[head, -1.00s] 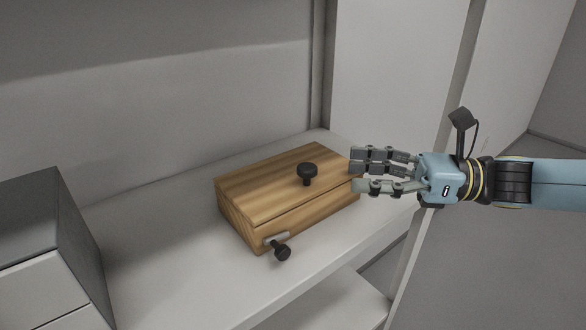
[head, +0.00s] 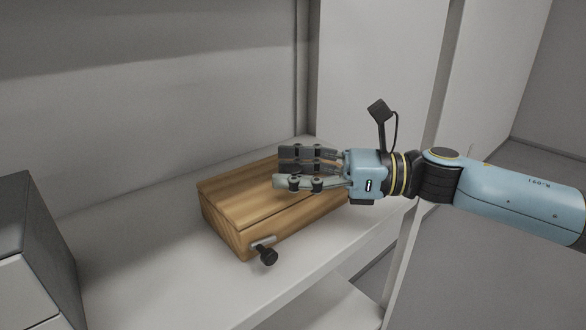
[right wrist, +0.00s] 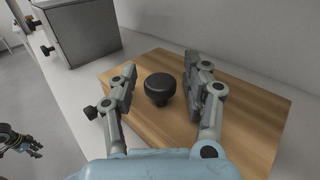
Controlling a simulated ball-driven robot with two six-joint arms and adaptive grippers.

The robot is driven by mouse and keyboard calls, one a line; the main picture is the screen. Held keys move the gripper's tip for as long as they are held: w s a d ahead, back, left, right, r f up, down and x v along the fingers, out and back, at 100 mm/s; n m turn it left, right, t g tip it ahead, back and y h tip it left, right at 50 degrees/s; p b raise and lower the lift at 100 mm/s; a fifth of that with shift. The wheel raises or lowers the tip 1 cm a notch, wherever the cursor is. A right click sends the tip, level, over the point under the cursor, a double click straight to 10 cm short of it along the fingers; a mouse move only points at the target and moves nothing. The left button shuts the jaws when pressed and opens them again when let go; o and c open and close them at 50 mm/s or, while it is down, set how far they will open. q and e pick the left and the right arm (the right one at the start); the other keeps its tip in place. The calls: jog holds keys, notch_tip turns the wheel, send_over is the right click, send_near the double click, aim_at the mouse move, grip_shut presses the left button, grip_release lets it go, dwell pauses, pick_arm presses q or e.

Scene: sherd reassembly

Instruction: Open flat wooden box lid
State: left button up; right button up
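The flat wooden box (head: 240,205) sits on a pale shelf, its lid down. A round black knob (right wrist: 160,88) stands on the lid; in the head view my right gripper hides it. My right gripper (head: 290,168) is over the lid. In the right wrist view its fingers (right wrist: 160,90) are open on both sides of the knob, with gaps between. A grey latch with a black knob (head: 267,256) is on the box's front side. Part of a dark gripper, seemingly my left (right wrist: 20,142), shows small at the lower left of the right wrist view.
A grey cabinet with drawers (head: 35,250) stands left of the box; it also shows at the top of the right wrist view (right wrist: 80,30). A wall is behind the shelf (head: 130,235) and an upright panel (head: 375,80) behind right. The shelf between cabinet and box is clear.

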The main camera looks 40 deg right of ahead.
jog(key=c, duration=0.4)
grip_shut()
jog(key=shift+w, duration=0.1)
